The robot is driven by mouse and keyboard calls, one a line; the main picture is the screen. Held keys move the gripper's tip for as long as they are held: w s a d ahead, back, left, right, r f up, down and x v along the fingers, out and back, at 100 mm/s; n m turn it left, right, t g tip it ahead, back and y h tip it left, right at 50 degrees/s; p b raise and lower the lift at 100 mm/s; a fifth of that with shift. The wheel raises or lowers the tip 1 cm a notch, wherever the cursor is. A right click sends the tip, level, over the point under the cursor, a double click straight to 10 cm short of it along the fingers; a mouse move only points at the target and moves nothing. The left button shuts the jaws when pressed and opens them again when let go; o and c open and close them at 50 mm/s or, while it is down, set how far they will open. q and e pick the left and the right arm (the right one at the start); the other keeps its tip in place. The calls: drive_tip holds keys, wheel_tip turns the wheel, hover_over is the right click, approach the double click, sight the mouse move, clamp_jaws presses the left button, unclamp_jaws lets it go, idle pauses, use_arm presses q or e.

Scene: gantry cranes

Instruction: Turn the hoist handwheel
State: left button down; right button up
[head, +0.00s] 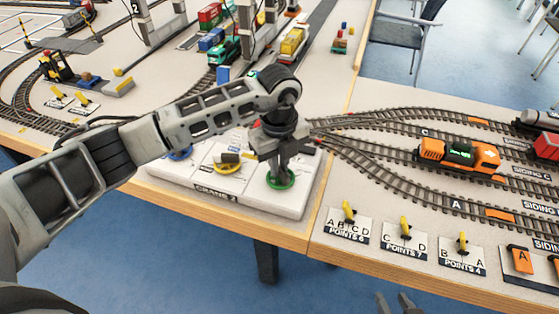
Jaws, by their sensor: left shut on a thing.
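A white control panel labelled CRANE 2 (217,193) stands at the front edge of the table. It carries a green handwheel (281,182), a yellow handwheel (228,169) and a blue handwheel (180,154). I cannot read which one is marked as the hoist. My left gripper (280,172) points down over the green handwheel and is shut on it, with its fingers at the wheel's middle and hiding part of it. My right gripper (394,303) shows only its fingertips at the bottom edge, apart and empty, below the table front.
Yellow point levers (405,229) line the front edge right of the panel. An orange locomotive (458,157) stands on the tracks behind them. Crane legs (246,30) and coloured wagons stand beyond my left arm. Blue floor (170,265) lies open in front of the table.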

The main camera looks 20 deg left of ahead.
use_arm(q)
drive_tip(key=shift+w+r, duration=0.1)
idle(0.4)
drive_tip(key=c, duration=1.5)
unclamp_jaws()
wheel_tip(320, 180, up, 16)
drive_tip(key=shift+f+b, duration=0.1)
drive_tip(key=shift+b, duration=0.45)
